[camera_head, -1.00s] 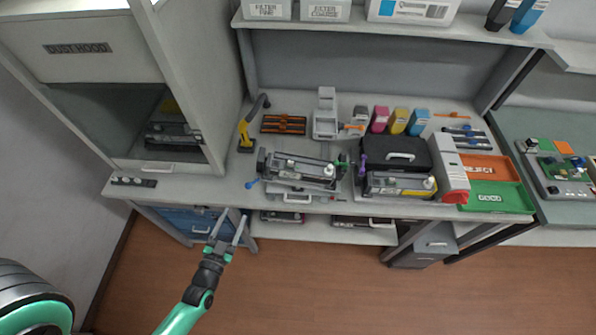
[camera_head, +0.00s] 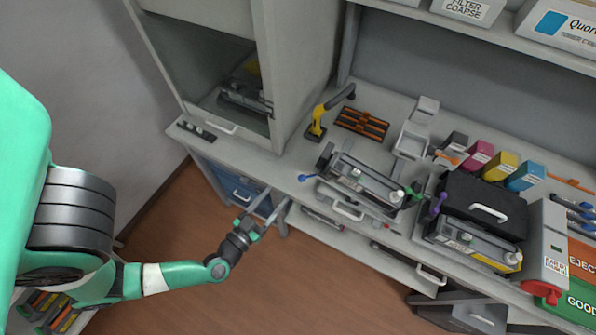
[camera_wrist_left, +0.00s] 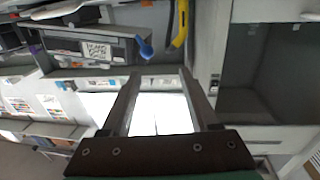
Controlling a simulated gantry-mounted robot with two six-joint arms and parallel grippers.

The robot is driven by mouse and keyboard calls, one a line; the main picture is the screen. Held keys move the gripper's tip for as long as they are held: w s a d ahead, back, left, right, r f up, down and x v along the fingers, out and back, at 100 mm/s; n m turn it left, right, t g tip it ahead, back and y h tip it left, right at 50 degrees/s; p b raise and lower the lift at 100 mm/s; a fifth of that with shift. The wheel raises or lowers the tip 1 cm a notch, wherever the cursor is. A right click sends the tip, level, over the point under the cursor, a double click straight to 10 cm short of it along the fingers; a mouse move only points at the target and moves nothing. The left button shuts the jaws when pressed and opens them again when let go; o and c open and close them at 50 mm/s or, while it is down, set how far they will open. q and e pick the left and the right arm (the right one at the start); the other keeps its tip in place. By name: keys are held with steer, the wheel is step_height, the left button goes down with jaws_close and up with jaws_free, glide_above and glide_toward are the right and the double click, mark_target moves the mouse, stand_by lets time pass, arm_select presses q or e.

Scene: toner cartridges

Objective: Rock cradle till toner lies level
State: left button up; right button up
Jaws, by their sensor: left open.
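A cradle holding a dark toner cartridge (camera_head: 365,182) stands near the bench's front edge, with a blue lever (camera_head: 306,177) at its left end and a green knob (camera_head: 414,192) at its right. A second dark cartridge unit (camera_head: 470,241) with a purple knob (camera_head: 437,204) stands to its right. My left gripper (camera_head: 279,195) is open and empty, in front of the bench and apart from the cradle. In the left wrist view, the blue lever (camera_wrist_left: 146,48) shows beyond the open fingertips (camera_wrist_left: 160,73), beside a labelled cartridge end (camera_wrist_left: 97,51). The toner's level inside cannot be seen. My right gripper is out of view.
A yellow hand tool (camera_head: 316,122) and an orange-and-black rack (camera_head: 362,122) lie behind the cradle. A black case (camera_head: 485,205), coloured boxes (camera_head: 498,166) and a grey device (camera_head: 546,245) crowd the right. The dust hood cabinet (camera_head: 262,75) rises at left. Free floor lies before the bench.

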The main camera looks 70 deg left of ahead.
mark_target(302, 178)
arm_select(q)
steer(key=shift+m+h, duration=0.3)
steer(key=shift+h, duration=0.1)
steer(key=b+x, duration=0.1)
steer(key=x, duration=0.2)
steer(key=d+b+x, duration=0.1)
steer(key=x, duration=0.3)
steer(key=w+b+x, duration=0.1)
steer(key=x, duration=0.3)
steer(key=shift+d, duration=0.25)
steer(key=shift+f, duration=0.1)
jaws_close()
stand_by(0.8)
